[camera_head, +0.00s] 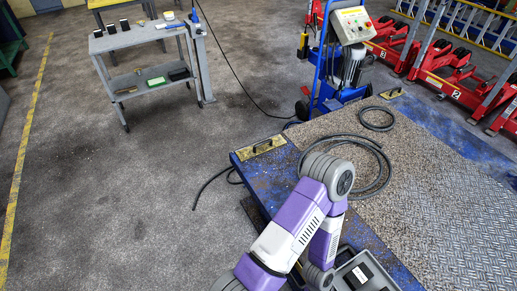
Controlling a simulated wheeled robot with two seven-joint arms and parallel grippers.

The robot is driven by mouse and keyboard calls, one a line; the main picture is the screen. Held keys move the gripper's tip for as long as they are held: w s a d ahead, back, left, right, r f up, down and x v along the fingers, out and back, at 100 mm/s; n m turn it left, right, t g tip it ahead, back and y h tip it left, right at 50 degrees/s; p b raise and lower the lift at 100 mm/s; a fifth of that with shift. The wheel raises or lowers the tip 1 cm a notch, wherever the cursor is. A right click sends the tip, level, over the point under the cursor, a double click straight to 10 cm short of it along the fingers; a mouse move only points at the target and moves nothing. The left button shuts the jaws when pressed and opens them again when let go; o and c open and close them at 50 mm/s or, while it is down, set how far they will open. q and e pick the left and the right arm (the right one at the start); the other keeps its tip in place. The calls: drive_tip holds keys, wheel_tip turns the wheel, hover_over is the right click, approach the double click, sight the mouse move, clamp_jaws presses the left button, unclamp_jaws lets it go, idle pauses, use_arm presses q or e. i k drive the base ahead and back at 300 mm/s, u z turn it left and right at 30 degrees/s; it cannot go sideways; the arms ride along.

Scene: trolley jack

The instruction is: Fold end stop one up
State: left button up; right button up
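Two yellow plates with dark handles, which look like end stops, lie along the far edge of the raised platform (425,215). The nearer yellow plate (262,147) is at the platform's left corner and looks flat. The farther yellow plate (391,93) is near the blue pump unit and also looks flat. I cannot tell which is end stop one. One purple and white arm of mine rises from the bottom and bends back down over the platform's left edge. Neither gripper shows in the head view.
Black hose loops (376,118) lie on the platform. A blue pump unit with a control box (352,25) stands behind it. Red jacks (440,80) stand at the right. A grey trolley (140,38) stands at the upper left. A grey bin (362,272) is at the bottom.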

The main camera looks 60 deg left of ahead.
sight(246, 153)
drive_tip(key=k, duration=0.3)
drive_tip(key=u, duration=1.2)
drive_tip(key=i, duration=0.35)
drive_tip(key=u, duration=0.85)
drive_tip(key=k, duration=0.6)
drive_tip(key=u, duration=0.6)
drive_tip(key=i, duration=2.35)
drive_tip(key=z, duration=0.15)
